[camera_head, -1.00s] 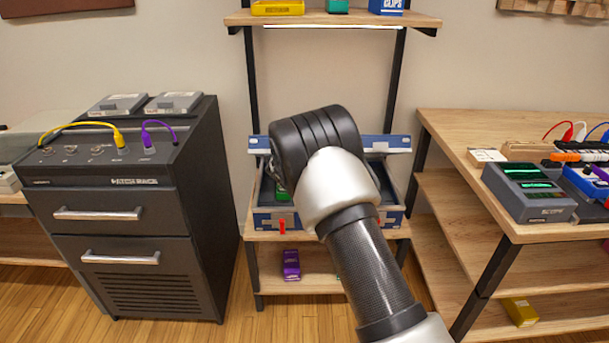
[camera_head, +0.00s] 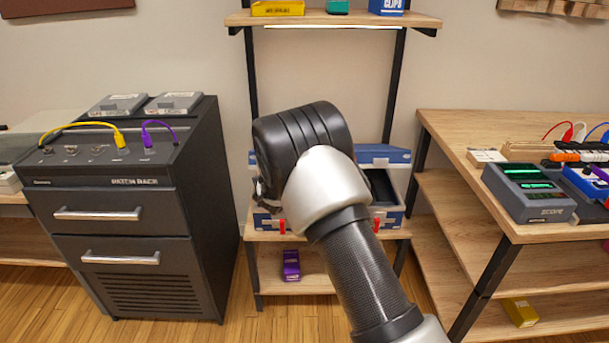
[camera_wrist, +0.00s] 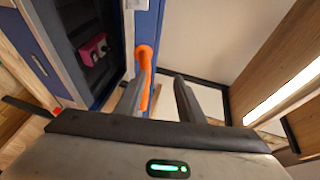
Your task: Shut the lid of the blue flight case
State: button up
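The blue flight case (camera_head: 391,219) stands on the middle shelf unit, with two red latches on its front. Its blue lid (camera_head: 384,154) is raised at the back, and the case's dark inside shows at the right. My arm covers the middle of the case and most of my gripper in the head view. In the wrist view my gripper (camera_wrist: 158,90) is open, with its two fingers apart. An orange handle-like part (camera_wrist: 144,58) shows beside the left finger, in front of a blue panel (camera_wrist: 148,22); whether it touches the finger I cannot tell.
A pink item (camera_wrist: 93,50) lies in the case. A shelf (camera_head: 340,19) with small boxes hangs above. A dark cabinet (camera_head: 120,215) stands left, and a wooden bench (camera_head: 450,140) with devices stands right. A purple item (camera_head: 291,265) lies on the lower shelf.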

jog(key=shift+s+a+f, duration=0.35)
jog(key=shift+s+f, duration=0.1)
jog(key=shift+s, duration=0.3)
jog(key=shift+s+a+f, duration=0.3)
jog(key=shift+s+f, duration=0.2)
jog(key=shift+s, duration=0.2)
jog(key=shift+s+a+f, duration=0.35)
jog(key=shift+s+f, duration=0.1)
jog(key=shift+s, duration=0.3)
jog(key=shift+r, duration=0.1)
notch_tip(320, 180, up, 10)
jog(key=n+y, duration=0.4)
jog(key=s+d+r+n+g+y, duration=0.1)
jog(key=s+r+n+g+y, duration=0.25)
jog(key=s+r+n, duration=0.55)
jog(key=s+d+f+n+g+h, duration=0.1)
jog(key=s+d+n+g, duration=0.4)
jog(key=s, duration=1.3)
jog(key=s+d+f+n+g, duration=0.1)
jog(key=s+d+n, duration=0.45)
jog(key=s, duration=1.15)
notch_tip(320, 180, up, 28)
jog(key=d+m+p, duration=0.1)
jog(key=p, duration=2.7)
jog(key=shift+s+r+m, duration=0.15)
jog(key=shift+s+m, duration=0.15)
jog(key=shift+m, duration=0.05)
jog(key=shift+d, duration=0.1)
